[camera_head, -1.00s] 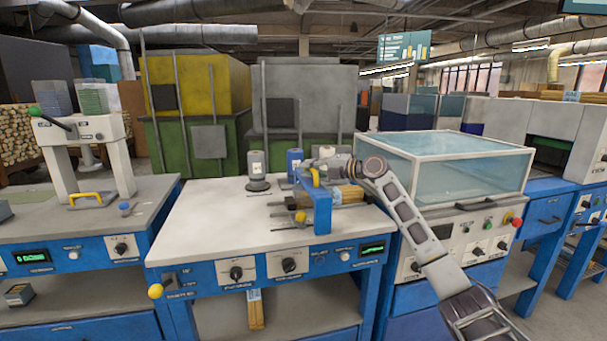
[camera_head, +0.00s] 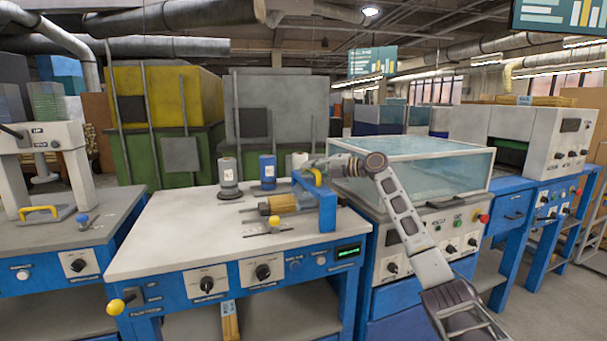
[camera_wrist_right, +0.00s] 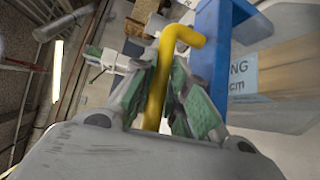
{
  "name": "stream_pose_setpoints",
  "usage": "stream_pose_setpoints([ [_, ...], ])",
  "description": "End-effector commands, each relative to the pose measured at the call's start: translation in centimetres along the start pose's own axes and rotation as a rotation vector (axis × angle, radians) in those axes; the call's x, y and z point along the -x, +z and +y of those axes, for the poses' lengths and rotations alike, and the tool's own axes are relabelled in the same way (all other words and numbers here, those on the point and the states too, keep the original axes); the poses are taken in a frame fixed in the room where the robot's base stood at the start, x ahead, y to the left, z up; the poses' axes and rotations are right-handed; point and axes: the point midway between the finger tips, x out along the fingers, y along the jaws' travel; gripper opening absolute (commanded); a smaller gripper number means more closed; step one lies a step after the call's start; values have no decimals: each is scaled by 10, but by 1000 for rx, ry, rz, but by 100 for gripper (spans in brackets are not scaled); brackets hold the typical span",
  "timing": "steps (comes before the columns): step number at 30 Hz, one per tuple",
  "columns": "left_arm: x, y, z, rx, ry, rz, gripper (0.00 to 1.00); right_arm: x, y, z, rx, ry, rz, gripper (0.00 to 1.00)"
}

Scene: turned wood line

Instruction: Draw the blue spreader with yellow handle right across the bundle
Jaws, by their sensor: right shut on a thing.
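The blue spreader (camera_head: 327,207) stands upright at the right end of the wooden bundle (camera_head: 284,203) on the pale worktop (camera_head: 165,230). The bundle shows to the left of the spreader. My right gripper (camera_head: 314,173) is shut on the spreader's yellow handle (camera_head: 318,178). In the right wrist view the yellow handle (camera_wrist_right: 155,90) stands between the green-padded fingers (camera_wrist_right: 163,85), with the blue spreader (camera_wrist_right: 208,65) beside it. The gripper hides part of the handle. My left gripper is not in view.
A clear-covered machine (camera_head: 420,165) stands to the right. The worktop's left part is clear.

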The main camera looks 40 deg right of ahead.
Motion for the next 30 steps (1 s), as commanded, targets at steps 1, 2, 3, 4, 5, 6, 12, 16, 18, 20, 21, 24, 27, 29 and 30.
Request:
stream_pose_setpoints([
  [1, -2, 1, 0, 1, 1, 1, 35, 0, 1, -4, -3, -6, 3, 0],
  [2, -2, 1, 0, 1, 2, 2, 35, 1, 1, -4, -3, -6, 3, 0],
  [3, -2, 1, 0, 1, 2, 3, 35, 1, 1, -4, -2, -6, 3, 0],
  [4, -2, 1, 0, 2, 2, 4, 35, 1, 2, -4, -3, -6, 3, 0],
  [5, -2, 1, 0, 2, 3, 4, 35, 2, 2, -4, -2, -6, 3, 0],
  [6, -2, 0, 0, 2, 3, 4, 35, 2, 2, -4, -2, -6, 4, 0],
  [12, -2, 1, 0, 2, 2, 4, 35, 2, 2, -3, -2, -6, 3, 0],
  [16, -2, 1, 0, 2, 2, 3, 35, 2, 2, -3, -2, -5, 2, 25],
  [18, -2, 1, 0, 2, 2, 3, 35, 2, 2, -2, -1, -4, 2, 25],
  [20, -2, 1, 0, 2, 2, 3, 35, 2, 2, -2, -1, -3, 2, 25],
  [21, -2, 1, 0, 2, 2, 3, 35, 2, 2, -2, -1, -3, 1, 25],
  [24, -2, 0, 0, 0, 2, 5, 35, 2, 2, -1, -1, -2, 1, 25],
  [27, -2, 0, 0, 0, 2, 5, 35, 4, 2, -1, 0, -2, 1, 25],
  [29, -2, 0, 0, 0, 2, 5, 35, 5, 2, -1, -1, -2, 1, 25],
  [30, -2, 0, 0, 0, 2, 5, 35, 7, 2, -1, -1, -2, 0, 25],
])
